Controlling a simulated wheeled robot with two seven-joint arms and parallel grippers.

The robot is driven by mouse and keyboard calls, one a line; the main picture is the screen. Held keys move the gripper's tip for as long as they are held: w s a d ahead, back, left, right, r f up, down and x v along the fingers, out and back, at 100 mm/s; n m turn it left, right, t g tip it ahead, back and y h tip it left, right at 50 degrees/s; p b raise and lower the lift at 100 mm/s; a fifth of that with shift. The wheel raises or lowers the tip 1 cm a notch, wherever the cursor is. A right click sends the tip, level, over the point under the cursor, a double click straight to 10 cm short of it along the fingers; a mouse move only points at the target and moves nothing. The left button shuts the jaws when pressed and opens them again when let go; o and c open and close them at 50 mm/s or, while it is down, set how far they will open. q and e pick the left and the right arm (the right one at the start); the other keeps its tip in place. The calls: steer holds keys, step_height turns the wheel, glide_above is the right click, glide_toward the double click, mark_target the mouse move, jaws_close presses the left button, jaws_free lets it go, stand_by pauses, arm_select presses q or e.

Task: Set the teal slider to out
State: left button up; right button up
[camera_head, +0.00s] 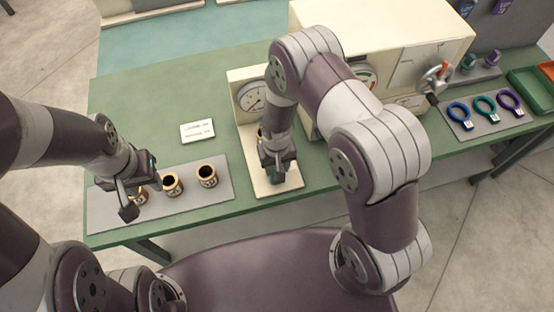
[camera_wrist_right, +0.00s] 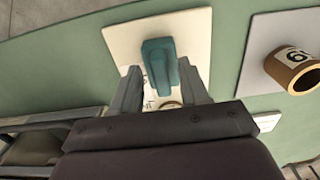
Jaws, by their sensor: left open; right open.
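The teal slider (camera_wrist_right: 160,64) shows in the right wrist view as a blocky knob on a cream plate (camera_wrist_right: 196,35). My right gripper (camera_wrist_right: 161,82) is open, with one finger to each side of the slider's near part. I cannot tell whether the fingers touch it. In the head view my right gripper (camera_head: 279,171) is over the low cream base (camera_head: 283,190) in front of a round gauge, and it hides the slider there. My left gripper (camera_head: 134,196) is open and empty at the left, over the grey mat by the leftmost brown cup.
Brown numbered cups (camera_head: 207,177) stand on the grey mat (camera_head: 192,212) at the left. A white label card (camera_head: 197,131) lies behind them. A cream machine (camera_head: 390,60) with a handwheel (camera_head: 434,80) stands at the back right. Coloured rings (camera_head: 484,108) and a green tray (camera_head: 530,92) are farther right.

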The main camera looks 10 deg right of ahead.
step_height(320, 180, up, 12)
steer(key=b, duration=0.2)
stand_by(0.4)
steer(key=s+d+r+t+b, duration=0.1)
steer(key=s+d+r+b, duration=0.3)
steer(key=s+d, duration=0.3)
steer(key=shift+s+r, duration=0.15)
steer(key=shift+s, duration=0.75)
steer(key=shift+s+d, duration=0.15)
steer(key=shift+d, duration=0.05)
